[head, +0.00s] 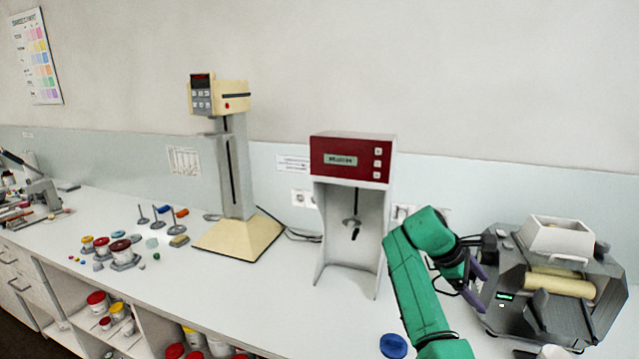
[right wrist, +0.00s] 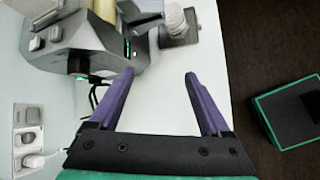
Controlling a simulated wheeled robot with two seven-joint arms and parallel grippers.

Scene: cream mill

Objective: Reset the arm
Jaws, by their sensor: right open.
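My right arm is green and reaches up in front of the grey roller mill (head: 545,285) at the right of the head view. My right gripper (head: 478,290) has dark purple fingers and is beside the mill's left side. In the right wrist view the right gripper (right wrist: 160,75) is open, with nothing between its fingers, and white bench top shows between them. The mill (right wrist: 85,45) also shows there, beyond the left finger. My left gripper is in neither view.
A red-and-grey mixer (head: 352,160) and a cream stand device (head: 235,225) stand on the white bench. Small pots (head: 122,252) and metal discs lie at the left. A blue lid (head: 393,346) lies near the front edge. A white container (right wrist: 178,22) stands beside the mill.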

